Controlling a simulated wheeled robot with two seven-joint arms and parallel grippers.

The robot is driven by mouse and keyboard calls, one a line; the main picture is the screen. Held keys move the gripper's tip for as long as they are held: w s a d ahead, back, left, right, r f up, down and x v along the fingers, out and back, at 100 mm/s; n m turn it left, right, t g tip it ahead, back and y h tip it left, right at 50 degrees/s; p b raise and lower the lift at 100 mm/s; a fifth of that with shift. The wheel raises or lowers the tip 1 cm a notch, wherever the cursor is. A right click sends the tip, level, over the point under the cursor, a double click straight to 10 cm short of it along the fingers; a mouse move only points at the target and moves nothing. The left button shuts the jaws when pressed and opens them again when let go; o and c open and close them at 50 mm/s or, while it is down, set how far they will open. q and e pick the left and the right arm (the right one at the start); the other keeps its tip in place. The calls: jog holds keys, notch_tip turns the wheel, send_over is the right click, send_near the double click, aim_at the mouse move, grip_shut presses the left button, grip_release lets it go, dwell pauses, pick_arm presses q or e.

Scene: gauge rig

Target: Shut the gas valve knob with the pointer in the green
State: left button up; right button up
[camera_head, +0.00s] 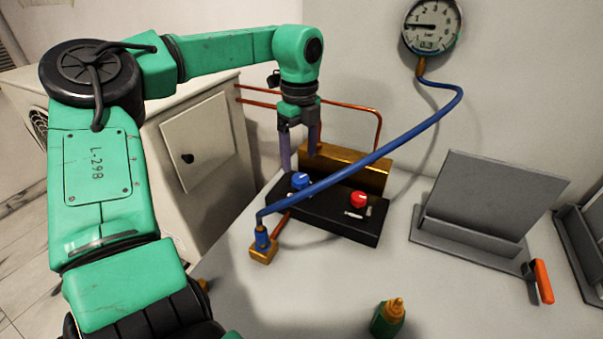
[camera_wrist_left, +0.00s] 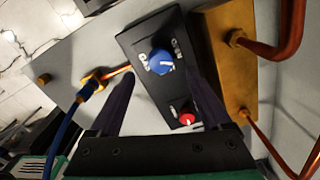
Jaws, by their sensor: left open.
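The blue gas knob (camera_head: 300,181) sits on the left part of a black panel (camera_head: 330,220). The left wrist view shows the same knob (camera_wrist_left: 160,62) beside white "GAS" lettering. My left gripper (camera_head: 300,158) is open, pointing down just behind the knob in the head view. In the left wrist view its fingers (camera_wrist_left: 160,85) reach either side of the knob, apart from it and holding nothing. The round gauge (camera_head: 431,26) hangs on the wall, its dark pointer directed left near the 1. I cannot make out a green band clearly. My right gripper is out of view.
A red knob (camera_head: 358,199) stands right of the blue one. A blue hose (camera_head: 400,143) arches across the panel to a brass fitting (camera_head: 263,250). A brass block (camera_head: 345,170) is behind. A grey stand (camera_head: 480,205) and green bottle (camera_head: 388,320) are on the table.

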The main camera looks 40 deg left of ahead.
aim_at(301, 177)
pick_arm(q)
notch_tip(301, 177, down, 5)
jog(key=shift+f, duration=0.45)
grip_shut()
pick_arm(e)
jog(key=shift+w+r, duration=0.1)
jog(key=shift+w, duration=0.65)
pick_arm(q)
jog(key=shift+m, duration=0.3)
jog(key=m, duration=0.2)
jog(key=shift+m, duration=0.3)
jog(key=m, duration=0.2)
jog(key=shift+m+b, duration=0.3)
jog(key=shift+m, duration=0.1)
jog(key=m, duration=0.6)
jog(key=shift+w, duration=0.1)
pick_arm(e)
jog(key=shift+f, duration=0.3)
pick_arm(q)
jog(key=shift+m, duration=0.3)
